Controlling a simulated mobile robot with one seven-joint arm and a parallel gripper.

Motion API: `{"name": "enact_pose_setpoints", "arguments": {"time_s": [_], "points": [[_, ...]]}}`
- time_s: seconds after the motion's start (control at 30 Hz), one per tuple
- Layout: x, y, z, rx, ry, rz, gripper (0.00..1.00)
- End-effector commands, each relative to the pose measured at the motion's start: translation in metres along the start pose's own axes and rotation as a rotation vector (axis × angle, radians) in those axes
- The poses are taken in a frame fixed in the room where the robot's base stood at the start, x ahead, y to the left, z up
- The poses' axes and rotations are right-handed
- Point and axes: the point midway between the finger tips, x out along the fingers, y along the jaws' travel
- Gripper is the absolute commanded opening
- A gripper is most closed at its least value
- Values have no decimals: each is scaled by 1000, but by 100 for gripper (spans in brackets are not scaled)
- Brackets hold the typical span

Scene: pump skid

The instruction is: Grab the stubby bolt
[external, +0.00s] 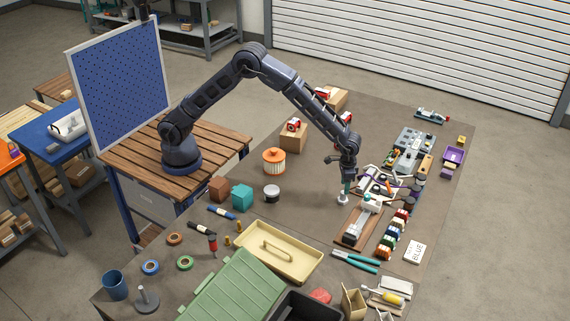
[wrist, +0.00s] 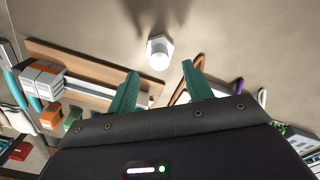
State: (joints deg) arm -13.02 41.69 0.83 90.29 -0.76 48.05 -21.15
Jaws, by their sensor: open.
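The stubby bolt (wrist: 159,52) is a short, pale, whitish piece with a wider flanged end. In the wrist view it lies just beyond my gripper (wrist: 160,84), between the lines of the two teal fingers. The fingers are apart with nothing between them. In the external view the bolt (external: 342,199) is a small pale shape on the brown table, and my gripper (external: 346,187) points down right above it. Whether the fingertips touch the bolt cannot be told.
A wooden board with a grey device (external: 359,222) lies close to the right of the bolt. A white frame with cables (external: 380,182) is just behind. A white jar (external: 271,193) and a teal block (external: 242,195) stand to the left. The table between is clear.

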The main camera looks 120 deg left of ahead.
Motion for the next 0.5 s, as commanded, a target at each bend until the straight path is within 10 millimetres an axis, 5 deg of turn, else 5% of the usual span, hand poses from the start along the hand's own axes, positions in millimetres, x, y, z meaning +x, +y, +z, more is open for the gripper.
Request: {"name": "enact_pose_setpoints", "arguments": {"time_s": [0.5], "points": [[51,0,2,-1,-2,-1,51]]}}
